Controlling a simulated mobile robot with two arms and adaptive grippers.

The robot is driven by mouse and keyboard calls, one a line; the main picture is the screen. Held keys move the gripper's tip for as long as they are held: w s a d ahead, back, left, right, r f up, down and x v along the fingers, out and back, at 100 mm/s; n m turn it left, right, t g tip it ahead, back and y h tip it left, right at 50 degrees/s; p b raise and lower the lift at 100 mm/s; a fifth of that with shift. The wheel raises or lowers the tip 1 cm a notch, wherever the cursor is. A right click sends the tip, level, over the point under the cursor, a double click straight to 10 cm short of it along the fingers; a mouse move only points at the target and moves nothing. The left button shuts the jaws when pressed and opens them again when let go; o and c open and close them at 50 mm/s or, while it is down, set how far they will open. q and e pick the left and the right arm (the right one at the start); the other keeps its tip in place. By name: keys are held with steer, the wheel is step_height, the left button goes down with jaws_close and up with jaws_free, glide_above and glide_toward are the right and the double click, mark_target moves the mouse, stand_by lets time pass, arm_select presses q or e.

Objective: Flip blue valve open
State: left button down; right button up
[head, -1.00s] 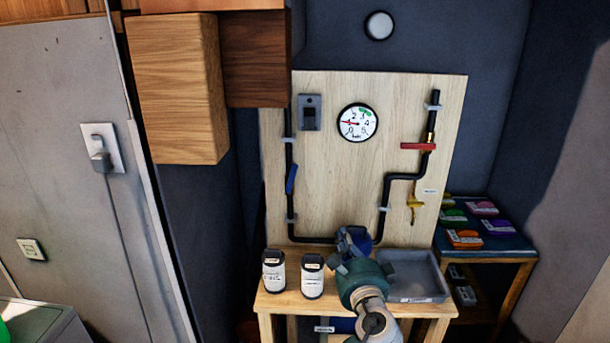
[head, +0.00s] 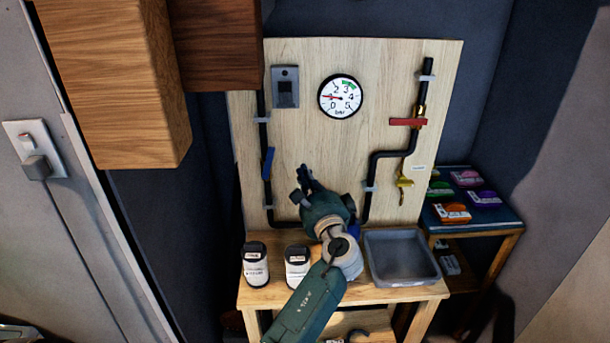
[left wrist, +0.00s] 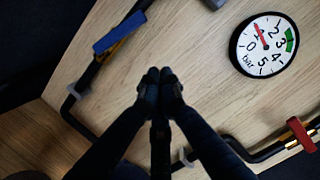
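The blue valve handle (head: 268,162) is on the left black pipe of the wooden board (head: 310,130). It lies roughly along the upright pipe, slightly tilted. It also shows in the left wrist view (left wrist: 118,33), upper left of my fingers. My left gripper (head: 304,174) is in front of the board, to the right of the blue handle and a little lower, apart from it. In the left wrist view my left gripper (left wrist: 160,76) has its fingertips together, with nothing seen between them. My right gripper is not in view.
A gauge (head: 340,96) and a grey switch box (head: 285,87) are on the board. A red handle (head: 408,122) and a yellow valve (head: 403,184) are on the right pipe. Two white canisters (head: 256,264) and a grey tray (head: 402,256) stand on the bench below. A wooden cabinet (head: 115,80) overhangs the left.

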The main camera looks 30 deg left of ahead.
mark_target(268, 162)
arm_select(q)
steer(key=w+a+p, duration=0.1)
steer(key=a+p, duration=0.2)
steer(key=a, duration=0.4)
steer(key=shift+w+r+p, duration=0.4)
steer(key=shift+r, duration=0.05)
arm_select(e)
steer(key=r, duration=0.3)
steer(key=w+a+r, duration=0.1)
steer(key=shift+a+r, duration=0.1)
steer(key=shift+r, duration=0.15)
arm_select(q)
steer(key=shift+s+a+r+n+g+b, duration=0.1)
steer(key=shift+s+a+r+n, duration=0.2)
steer(key=shift+n, duration=0.25)
steer(key=shift+s+a+r+n+g+b, duration=0.1)
steer(key=shift+a+r+n+b, duration=0.1)
steer(key=shift+a+n, duration=0.3)
steer(key=shift+s+a+r+n+g+b, duration=0.1)
steer(key=shift+s+a+r+n, duration=0.15)
steer(key=shift+n, duration=0.4)
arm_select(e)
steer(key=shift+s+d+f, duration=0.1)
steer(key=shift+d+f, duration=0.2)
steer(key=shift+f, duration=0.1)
arm_select(q)
steer(key=shift+w, duration=0.15)
